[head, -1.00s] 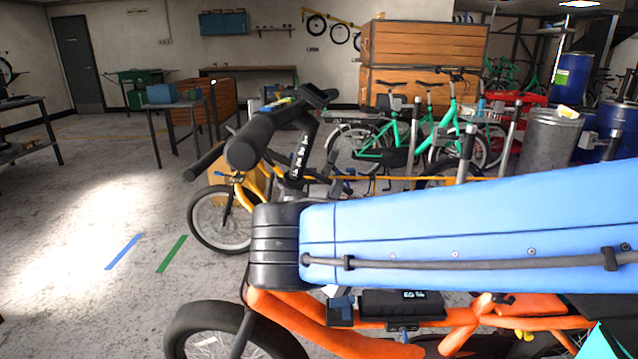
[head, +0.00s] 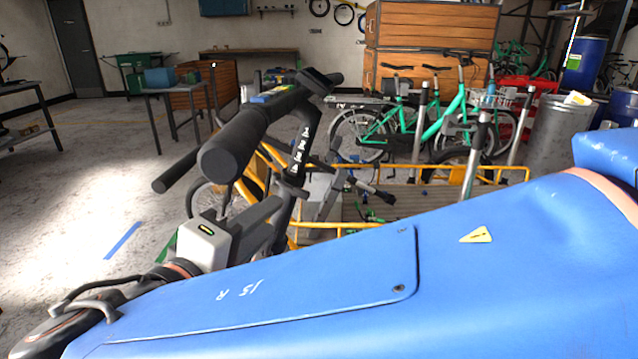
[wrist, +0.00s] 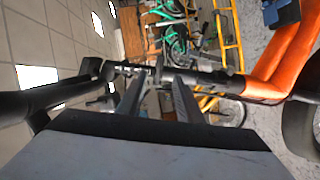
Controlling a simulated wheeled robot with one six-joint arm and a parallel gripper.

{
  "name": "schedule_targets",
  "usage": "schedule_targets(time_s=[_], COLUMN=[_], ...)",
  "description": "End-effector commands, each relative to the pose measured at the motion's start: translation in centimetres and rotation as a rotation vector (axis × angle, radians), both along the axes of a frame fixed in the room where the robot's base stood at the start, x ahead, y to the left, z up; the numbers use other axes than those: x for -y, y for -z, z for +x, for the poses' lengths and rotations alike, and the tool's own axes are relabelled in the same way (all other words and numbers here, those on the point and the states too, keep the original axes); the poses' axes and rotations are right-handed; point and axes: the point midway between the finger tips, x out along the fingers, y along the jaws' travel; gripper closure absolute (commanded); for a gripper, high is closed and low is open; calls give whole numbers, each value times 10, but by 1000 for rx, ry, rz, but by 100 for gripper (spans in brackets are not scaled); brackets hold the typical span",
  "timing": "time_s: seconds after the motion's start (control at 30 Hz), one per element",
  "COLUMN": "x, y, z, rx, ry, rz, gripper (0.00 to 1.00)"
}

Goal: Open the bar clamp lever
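The handlebar (head: 245,132) of the near bike has thick black grips and stands on a black stem (head: 303,145) with white lettering. In the wrist view the stem (wrist: 215,80) runs sideways, with the handlebar at the left. My gripper (wrist: 158,82) is open, its two dark fingers apart and pointing at the stem. In the head view my gripper (head: 278,205) is beside the stem, below the handlebar, partly hidden by my arm. Small dark clamp parts lie near the fingertips; I cannot tell the lever's outline or whether the fingers touch it.
The orange bike frame (wrist: 285,55) is at the right in the wrist view. A yellow-railed cargo bike (head: 450,170) and green bikes (head: 440,120) stand behind. A bench (head: 180,90) is at the back left. Open floor (head: 90,200) lies left.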

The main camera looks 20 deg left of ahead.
Motion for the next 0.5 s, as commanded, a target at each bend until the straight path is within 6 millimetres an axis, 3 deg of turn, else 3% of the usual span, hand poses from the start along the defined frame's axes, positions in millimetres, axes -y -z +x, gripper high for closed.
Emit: schedule_targets(time_s=[0.5], x=[13], y=[9], z=[80], rx=[-1], ry=[5], rz=[-1], gripper=[67])
